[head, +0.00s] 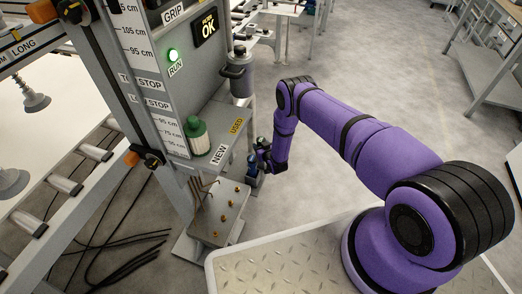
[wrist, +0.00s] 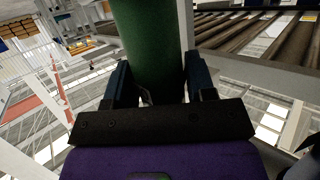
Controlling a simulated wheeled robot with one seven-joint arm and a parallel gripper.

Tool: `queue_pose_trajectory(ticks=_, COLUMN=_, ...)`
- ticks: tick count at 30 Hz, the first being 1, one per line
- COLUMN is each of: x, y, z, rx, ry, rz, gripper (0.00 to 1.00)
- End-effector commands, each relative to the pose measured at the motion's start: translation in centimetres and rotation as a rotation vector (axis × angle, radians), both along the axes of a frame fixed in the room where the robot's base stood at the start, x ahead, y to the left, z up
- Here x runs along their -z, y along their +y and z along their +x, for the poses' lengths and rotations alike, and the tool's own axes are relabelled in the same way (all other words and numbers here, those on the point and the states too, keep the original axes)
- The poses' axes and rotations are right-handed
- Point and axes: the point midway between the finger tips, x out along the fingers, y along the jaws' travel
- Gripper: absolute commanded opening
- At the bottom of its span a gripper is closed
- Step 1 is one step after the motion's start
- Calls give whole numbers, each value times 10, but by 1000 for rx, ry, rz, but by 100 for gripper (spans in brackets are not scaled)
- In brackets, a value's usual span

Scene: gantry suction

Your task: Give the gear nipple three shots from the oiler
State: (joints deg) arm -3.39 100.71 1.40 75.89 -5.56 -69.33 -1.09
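My gripper (head: 258,160) is low beside the right edge of the labelled shelf. In the wrist view its two dark blue fingers (wrist: 157,88) stand apart, with a dark green cylinder (wrist: 150,40) filling the gap. The fingers appear to press on its sides; its top runs out of the picture. Small brass fittings (head: 222,217) sit on a grey block (head: 205,226) below the shelf, left of my gripper. I cannot tell which one is the gear nipple.
A green and white container (head: 196,136) stands on the shelf (head: 217,141), by the NEW and USED labels. A grey canister (head: 240,75) is behind it. The gantry column and roller conveyor (head: 62,185) are at left, with black cables on the floor.

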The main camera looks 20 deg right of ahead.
Motion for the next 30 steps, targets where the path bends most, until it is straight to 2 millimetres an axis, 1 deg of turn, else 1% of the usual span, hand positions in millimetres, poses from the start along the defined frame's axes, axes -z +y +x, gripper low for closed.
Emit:
queue_pose_trajectory(ticks=1, x=0, y=0, z=0, rx=0, ry=0, rz=0, gripper=38)
queue_pose_trajectory(ticks=2, x=0, y=0, z=0, rx=0, ry=0, rz=0, gripper=32)
queue_pose_trajectory(ticks=3, x=0, y=0, z=0, rx=0, ry=0, rz=0, gripper=22)
queue_pose_trajectory(ticks=5, x=0, y=0, z=0, rx=0, ry=0, rz=0, gripper=9)
queue_pose_trajectory(ticks=13, x=-2, y=0, z=1, rx=0, ry=-2, rz=0, gripper=9)
queue_pose_trajectory(ticks=17, x=-7, y=0, z=1, rx=0, ry=-2, rz=0, gripper=9)
queue_pose_trajectory(ticks=23, x=-27, y=0, z=1, rx=0, ry=-3, rz=0, gripper=9)
queue_pose_trajectory(ticks=30, x=-59, y=0, z=1, rx=0, ry=-2, rz=0, gripper=9)
